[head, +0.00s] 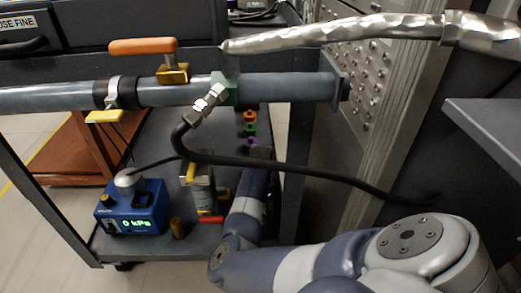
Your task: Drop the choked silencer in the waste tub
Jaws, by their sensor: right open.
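My right arm comes in from the lower right, and its wrist reaches up over the grey cart shelf. My right gripper (259,153) is small and dark at its end, below the pipe. It is open, and I see nothing held in it. A small brass cylinder (177,228) stands on the shelf beside the blue pressure box. It may be a silencer, but I cannot tell whether it is choked. Orange, green and purple fittings (250,130) sit in a row just beyond the gripper. I cannot make out a waste tub. My left gripper is out of view.
A grey pipe (60,98) with an orange-handled valve (143,46) crosses above the shelf. A black hose (300,170) hangs from it, over my wrist. The blue box (133,207) reads 0 kPa. A silver duct (340,33) runs at upper right. A grey panel edge (490,125) juts in at right.

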